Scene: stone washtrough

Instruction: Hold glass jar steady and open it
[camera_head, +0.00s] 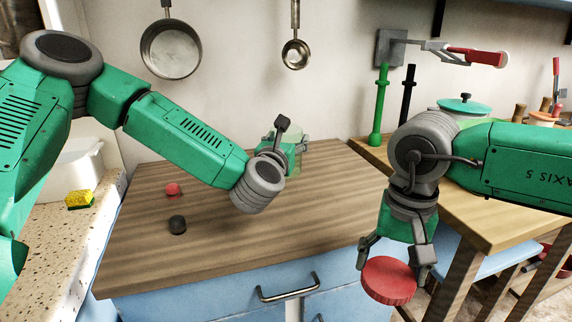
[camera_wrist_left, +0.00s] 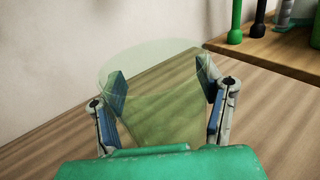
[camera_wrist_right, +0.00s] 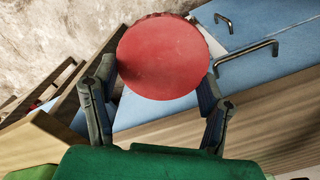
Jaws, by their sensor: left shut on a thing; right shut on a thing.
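The glass jar (camera_head: 296,150) is a pale green see-through jar at the back of the wooden worktop. My left gripper (camera_head: 285,148) is shut on it, partly hidden behind its own wrist. In the left wrist view the jar (camera_wrist_left: 160,100) has an uncovered top and sits between the two pads. A round red lid (camera_head: 389,280) is apart from the jar. My right gripper (camera_head: 393,258) is shut on the lid and holds it in front of the worktop's right front corner. The right wrist view shows the lid (camera_wrist_right: 163,57) between both fingers.
A small red ball (camera_head: 172,189) and a dark ball (camera_head: 177,224) lie on the worktop (camera_head: 140,255). A higher wooden table (camera_head: 480,220) stands at right with a lidded pot. Blue drawers with a handle (camera_head: 288,288) are below the worktop.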

